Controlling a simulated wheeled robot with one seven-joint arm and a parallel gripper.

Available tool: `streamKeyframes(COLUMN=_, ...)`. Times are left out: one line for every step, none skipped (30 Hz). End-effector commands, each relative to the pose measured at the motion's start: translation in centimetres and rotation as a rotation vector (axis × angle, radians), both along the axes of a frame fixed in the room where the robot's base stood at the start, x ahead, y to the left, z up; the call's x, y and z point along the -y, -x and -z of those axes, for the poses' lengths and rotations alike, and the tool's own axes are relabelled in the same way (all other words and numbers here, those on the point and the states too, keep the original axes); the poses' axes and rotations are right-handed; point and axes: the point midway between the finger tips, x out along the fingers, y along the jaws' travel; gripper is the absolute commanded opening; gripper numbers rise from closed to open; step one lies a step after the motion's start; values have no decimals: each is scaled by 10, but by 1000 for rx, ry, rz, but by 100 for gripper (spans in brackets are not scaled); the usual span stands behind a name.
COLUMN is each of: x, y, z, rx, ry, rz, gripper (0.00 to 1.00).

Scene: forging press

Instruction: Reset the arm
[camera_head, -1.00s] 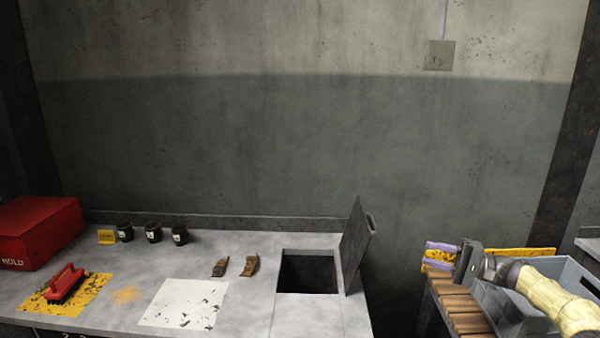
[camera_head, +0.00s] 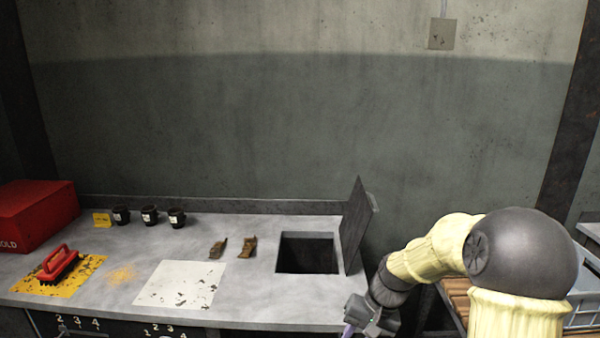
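My arm, with pale yellow links and a large dark joint, fills the lower right of the head view. My gripper (camera_head: 352,326) is at the bottom, in front of the right front corner of the grey workbench (camera_head: 115,295). It points down and to the left. Only part of it shows, with a bit of purple at the frame's lower edge. Whether its fingers are open or shut is not visible.
The bench has a square opening (camera_head: 308,254) with a raised lid (camera_head: 357,225), two brown pieces, a white sheet (camera_head: 180,285), a red brush (camera_head: 58,264), black cups (camera_head: 149,215) and a red box (camera_head: 35,215). A grey crate (camera_head: 584,312) stands behind my arm.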

Motion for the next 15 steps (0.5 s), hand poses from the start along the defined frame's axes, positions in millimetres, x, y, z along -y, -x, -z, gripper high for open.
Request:
streamKeyframes(x=1, y=17, z=5, rx=21, ry=60, rz=-22, gripper=32)
streamKeyframes(x=2, y=26, z=6, rx=35, ry=91, rz=-31, gripper=32)
streamKeyframes(x=5, y=38, z=8, rx=53, ry=131, rz=-45, gripper=32)
streamKeyframes(x=7, y=46, z=9, rx=67, ry=157, rz=-54, gripper=32)
streamKeyframes(x=9, y=54, z=9, rx=80, ry=182, rz=-63, gripper=32)
streamKeyframes(x=11, y=63, z=10, rx=98, ry=209, rz=-72, gripper=32)
streamKeyframes(x=13, y=70, z=10, rx=110, ry=225, rz=-79, gripper=32)
streamKeyframes(x=14, y=76, z=11, rx=120, ry=240, rz=-85, gripper=32)
streamKeyframes(x=16, y=83, z=11, rx=134, ry=257, rz=-92, gripper=32)
streamKeyframes(x=17, y=88, z=11, rx=145, ry=269, rz=-97, gripper=32)
streamKeyframes(x=18, y=93, z=12, rx=155, ry=279, rz=-103, gripper=32)
streamKeyframes(x=19, y=99, z=12, rx=167, ry=291, rz=-109, gripper=32)
streamKeyframes(x=20, y=103, z=13, rx=175, ry=299, rz=-113, gripper=32)
streamKeyframes(x=21, y=108, z=13, rx=184, ry=307, rz=-119, gripper=32)
streamKeyframes(x=22, y=113, z=14, rx=195, ry=316, rz=-125, gripper=32)
